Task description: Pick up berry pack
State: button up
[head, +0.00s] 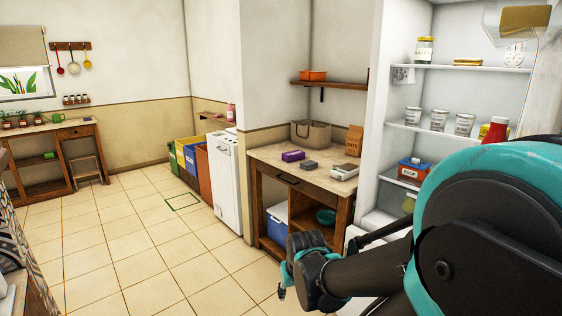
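No item is clearly readable as the berry pack. A small purple pack (293,156) lies on the wooden table (268,160) by the fridge, and its label is too small to tell. Next to it on the table lie a dark grey block (309,165) and a pale grey tray-like item (344,172). My arm reaches in from the right, and my gripper (284,287) is at its far end, low in front of the table and apart from these items. Its fingers are small and partly hidden, so their opening is unclear.
White open shelving (375,150) at the right holds several cups, a jar (424,50) and a soup box (413,171). A basket (310,134) and a brown bag (354,140) stand at the table's back. The tiled floor (130,235) at left is clear.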

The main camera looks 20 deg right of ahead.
aim_at(290, 156)
jog(key=i+j+z, duration=0.65)
jog(key=i+z, duration=0.15)
jog(key=z, duration=0.5)
jog(key=i+j+z, duration=0.2)
jog(key=j+z, duration=0.2)
jog(key=j, duration=0.25)
jog(key=i+j+z, duration=0.2)
jog(key=j, duration=0.15)
jog(key=k, duration=0.05)
